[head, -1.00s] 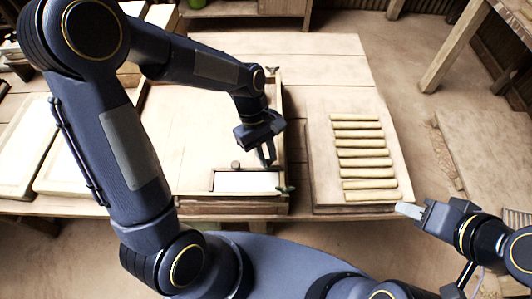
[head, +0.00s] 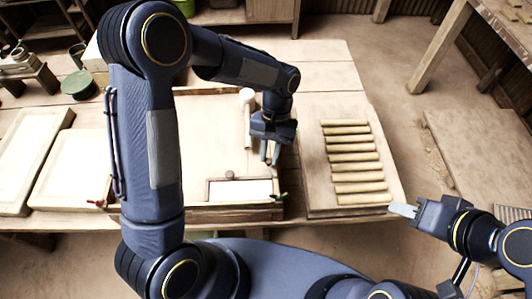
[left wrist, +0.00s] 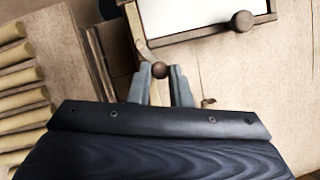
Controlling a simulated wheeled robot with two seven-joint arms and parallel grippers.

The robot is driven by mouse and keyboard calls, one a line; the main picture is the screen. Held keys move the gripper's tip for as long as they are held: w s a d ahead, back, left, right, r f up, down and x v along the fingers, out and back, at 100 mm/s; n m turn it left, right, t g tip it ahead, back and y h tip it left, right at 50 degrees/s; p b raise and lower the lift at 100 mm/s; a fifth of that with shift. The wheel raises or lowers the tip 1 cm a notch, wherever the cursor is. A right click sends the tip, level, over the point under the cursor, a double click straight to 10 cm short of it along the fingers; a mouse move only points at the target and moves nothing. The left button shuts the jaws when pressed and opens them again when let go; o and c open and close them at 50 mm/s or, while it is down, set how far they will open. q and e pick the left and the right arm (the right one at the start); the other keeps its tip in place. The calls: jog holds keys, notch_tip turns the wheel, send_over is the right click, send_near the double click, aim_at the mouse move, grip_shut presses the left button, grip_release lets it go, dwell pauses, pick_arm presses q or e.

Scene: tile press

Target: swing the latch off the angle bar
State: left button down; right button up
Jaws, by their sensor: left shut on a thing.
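The angle bar (head: 209,191) is a wooden strip with a round knob, framing a white panel near the press's front edge. The bar and its knob (left wrist: 243,20) also show at the top of the left wrist view. My left gripper (head: 270,155) is over the press's right side, behind the white panel. In the left wrist view its fingers close around a small brown round knob (left wrist: 159,70), seemingly the latch's; the rest of the latch is hard to make out. My right gripper (head: 404,210) is at the right, away from the press; its jaw gap is unclear.
A board with several clay rolls (head: 355,155) lies right of the press. A pale-headed mallet (head: 247,97) lies behind my left gripper. A small green piece (head: 279,196) sits at the press's front right corner. Pale trays (head: 75,165) lie at the left.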

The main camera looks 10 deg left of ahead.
pick_arm(q)
jog(key=m, duration=0.1)
jog(key=d+m+y, duration=0.1)
jog(key=m, duration=0.1)
jog(key=d+m+y, duration=0.1)
jog(key=m, duration=0.1)
jog(key=shift+w+t, duration=0.4)
jog(key=shift+m, duration=0.3)
jog(key=c, duration=1.3)
grip_release()
jog(key=shift+c, duration=0.2)
jog(key=shift+r, duration=0.1)
jog(key=v, duration=0.7)
jog(key=shift+r+b, duration=0.3)
jog(key=shift+b, duration=0.15)
jog(key=shift+w, duration=0.1)
